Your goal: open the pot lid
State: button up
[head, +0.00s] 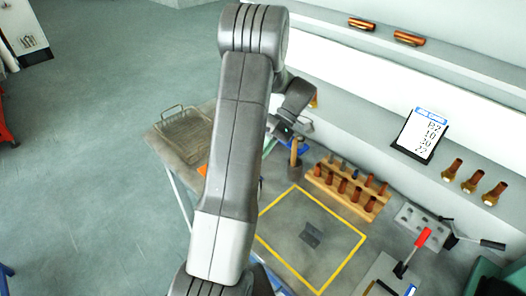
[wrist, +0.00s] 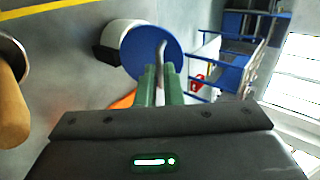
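A grey bar handle runs across the lid. My gripper (wrist: 161,72) has its two green fingers close together, one on each side of the handle, with almost no gap. In the head view my gripper (head: 290,130) is above the back of the table. A bit of blue lid (head: 303,147) shows beside it; my arm hides the rest of the pot.
A wooden mallet (head: 295,158) stands close to my gripper. A wooden rack (head: 345,190) with several copper pieces is to the right. A mesh basket (head: 186,135) is at the left. The yellow-outlined area (head: 318,268) is mostly clear.

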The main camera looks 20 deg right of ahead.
jog(key=o, duration=0.4)
jog(key=shift+d, duration=0.1)
jog(key=v, duration=0.7)
jog(key=shift+w+d+r+b, duration=0.1)
jog(key=shift+d+r+b, duration=0.05)
jog(key=shift+b, duration=0.25)
jog(key=shift+h, duration=0.3)
jog(key=x, duration=0.8)
jog(key=shift+a+r+p, duration=0.35)
jog(key=shift+d, duration=0.15)
